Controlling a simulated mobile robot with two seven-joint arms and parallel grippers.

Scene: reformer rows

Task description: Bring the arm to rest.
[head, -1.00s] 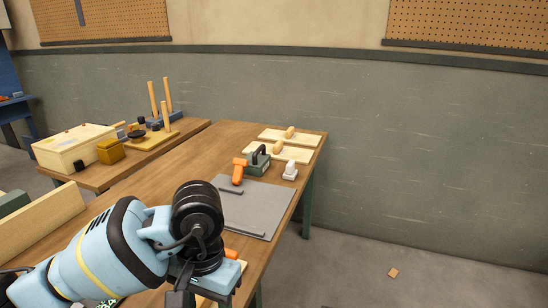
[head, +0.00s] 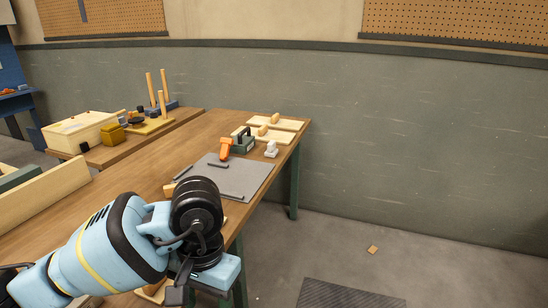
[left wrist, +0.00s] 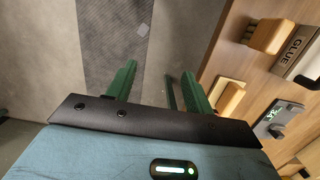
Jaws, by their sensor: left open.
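My left arm (head: 105,245) comes in from the lower left of the head view, in front of the near edge of the wooden bench (head: 130,185). In the left wrist view my left gripper (left wrist: 159,70) has its two green fingers apart, with nothing between them but floor behind. The fingers point away over the floor beside the bench edge. In the head view the wrist hides most of the gripper. My right gripper is in neither view.
On the bench lie a grey mat (head: 243,182), an orange tool (head: 225,148), a green box with a black handle (head: 243,142) and boards with knobs (head: 276,123). A glue box (left wrist: 300,50) shows close by. A dark floor mat (head: 345,294) lies right of the bench; the floor around is mostly clear.

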